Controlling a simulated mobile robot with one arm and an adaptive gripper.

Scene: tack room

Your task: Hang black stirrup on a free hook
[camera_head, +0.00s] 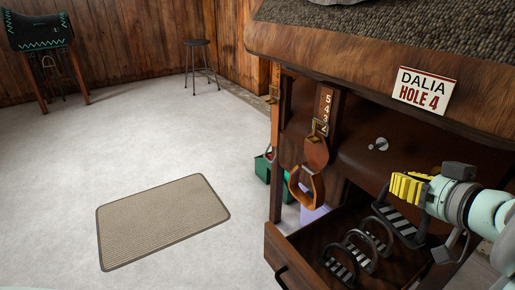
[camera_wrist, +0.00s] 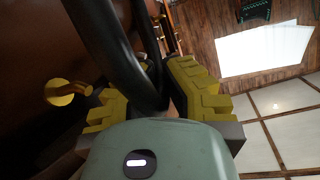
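In the head view, my gripper (camera_head: 408,188) is at the right, above the open drawer, with its yellow fingers closed on a black stirrup (camera_head: 398,226) with a striped tread. The stirrup hangs below the fingers, over the drawer. In the wrist view, its dark curved band (camera_wrist: 146,88) passes between the yellow fingers (camera_wrist: 152,95). A bare round hook (camera_head: 380,144) sticks out of the wooden front, up and left of the gripper; a bare gold peg (camera_wrist: 66,91) shows in the wrist view. Another hook (camera_head: 317,129), under a number plate, has a brown stirrup (camera_head: 309,187) hanging below it.
The open drawer (camera_head: 283,252) holds more dark stirrups (camera_head: 360,252). A "DALIA HOLE 4" sign (camera_head: 424,89) is on the counter edge (camera_head: 340,58), which overhangs the hooks. A green box (camera_head: 263,168) stands behind. The floor at left is clear around a mat (camera_head: 160,220).

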